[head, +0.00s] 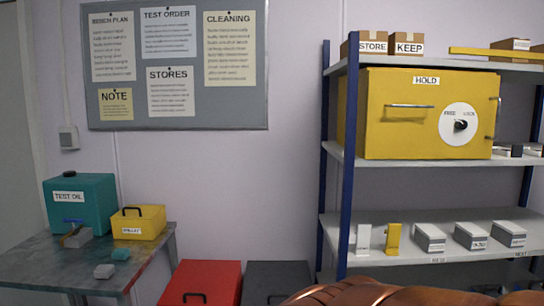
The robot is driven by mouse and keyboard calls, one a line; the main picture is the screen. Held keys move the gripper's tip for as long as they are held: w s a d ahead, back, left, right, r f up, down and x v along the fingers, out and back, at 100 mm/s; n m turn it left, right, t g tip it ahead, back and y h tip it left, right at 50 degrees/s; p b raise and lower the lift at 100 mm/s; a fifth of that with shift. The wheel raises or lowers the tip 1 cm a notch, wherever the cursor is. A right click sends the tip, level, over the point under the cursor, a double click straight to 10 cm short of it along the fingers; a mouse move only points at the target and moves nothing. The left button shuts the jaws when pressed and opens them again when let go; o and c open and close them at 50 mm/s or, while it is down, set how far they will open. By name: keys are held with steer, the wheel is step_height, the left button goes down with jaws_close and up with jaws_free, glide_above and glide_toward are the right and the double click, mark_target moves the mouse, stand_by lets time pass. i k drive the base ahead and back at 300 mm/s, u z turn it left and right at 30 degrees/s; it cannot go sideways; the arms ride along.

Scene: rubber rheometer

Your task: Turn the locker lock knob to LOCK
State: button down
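The yellow locker (390,135) labelled HOLD stands on the middle shelf at the right in the head view, its door shut against the front. A round white dial (450,136) with FREE on its left and LOCK on its right is on the door. The small black lock knob (461,124) sits at the dial's middle, and I cannot tell exactly where it points. A horizontal bar handle (409,105) is to the left of the dial. Part of my arm shows at the bottom edge, well below the locker. My gripper is not in view.
The blue-and-grey shelf rack (345,180) carries boxes above and several small labelled blocks below the locker. A table (70,260) with a teal box (85,197) and a yellow case (140,224) stands left. Red (205,283) and dark (275,280) cases are low in the middle.

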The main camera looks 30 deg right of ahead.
mark_target(460, 124)
steer(key=z, duration=1.9)
